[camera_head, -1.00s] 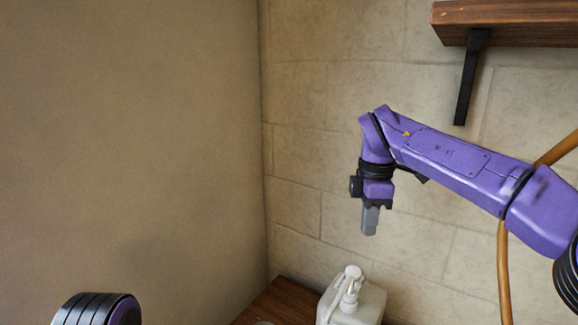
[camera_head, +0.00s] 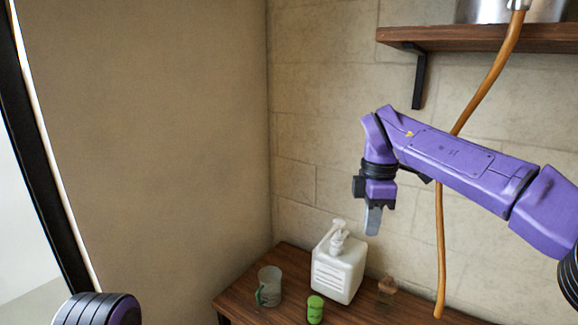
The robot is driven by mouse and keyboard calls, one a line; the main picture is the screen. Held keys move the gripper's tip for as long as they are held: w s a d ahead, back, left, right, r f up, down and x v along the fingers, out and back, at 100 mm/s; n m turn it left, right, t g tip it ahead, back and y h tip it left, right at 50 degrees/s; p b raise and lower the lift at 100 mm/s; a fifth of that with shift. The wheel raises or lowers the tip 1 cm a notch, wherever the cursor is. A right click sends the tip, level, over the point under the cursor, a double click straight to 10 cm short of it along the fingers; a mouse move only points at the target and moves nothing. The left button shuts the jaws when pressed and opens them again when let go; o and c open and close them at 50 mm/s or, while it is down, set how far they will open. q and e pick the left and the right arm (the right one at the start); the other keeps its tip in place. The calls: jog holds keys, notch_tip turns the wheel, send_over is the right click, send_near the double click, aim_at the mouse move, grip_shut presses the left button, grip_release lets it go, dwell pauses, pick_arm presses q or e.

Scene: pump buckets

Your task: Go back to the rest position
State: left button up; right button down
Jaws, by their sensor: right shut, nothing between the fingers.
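My right gripper (camera_head: 373,221) hangs from the purple right arm, pointing down, shut and empty. In the picture it is above and to the right of the white pump bottle (camera_head: 338,270), apart from it. The pump bottle stands upright on the wooden table (camera_head: 238,305). My left gripper is not in view; only a dark, ringed part of my left arm shows at the lower left.
A clear cup with a green handle (camera_head: 268,287), a green can (camera_head: 315,309) and a small brownish item (camera_head: 387,289) stand on the table. An orange hose (camera_head: 440,240) hangs from a metal container (camera_head: 490,10) on the wooden shelf (camera_head: 470,38).

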jog(key=w+d+f+n+t+h+b, duration=0.1)
jog(key=w+d+f+n+t+h, duration=0.15)
jog(key=f+n, duration=0.35)
jog(key=w+d+f+n+t+h, duration=0.2)
jog(key=f+n+h, duration=0.2)
jog(key=n, duration=0.4)
jog(key=s+f+n+t+b, duration=0.2)
jog(key=f+n+t, duration=0.1)
jog(key=f+n, duration=0.75)
jog(key=s+f+n+t+b, duration=0.25)
jog(key=f+n, duration=0.55)
jog(key=f, duration=0.5)
jog(key=s+d+f+n+g+y+b, duration=0.25)
jog(key=s+f+n, duration=0.75)
jog(key=s+f, duration=0.55)
pick_arm(q)
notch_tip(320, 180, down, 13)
jog(key=b, duration=0.5)
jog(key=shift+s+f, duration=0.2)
pick_arm(e)
jog(key=s+d+f+n+g, duration=0.2)
jog(key=s+f, duration=0.4)
jog(key=s, duration=0.5)
jog(key=s+d+f+n+g, duration=0.2)
jog(key=s+f, duration=0.4)
jog(key=s, duration=0.5)
jog(key=shift+d+n+y, duration=0.3)
jog(key=shift+d+n, duration=0.45)
jog(key=shift+d, duration=0.35)
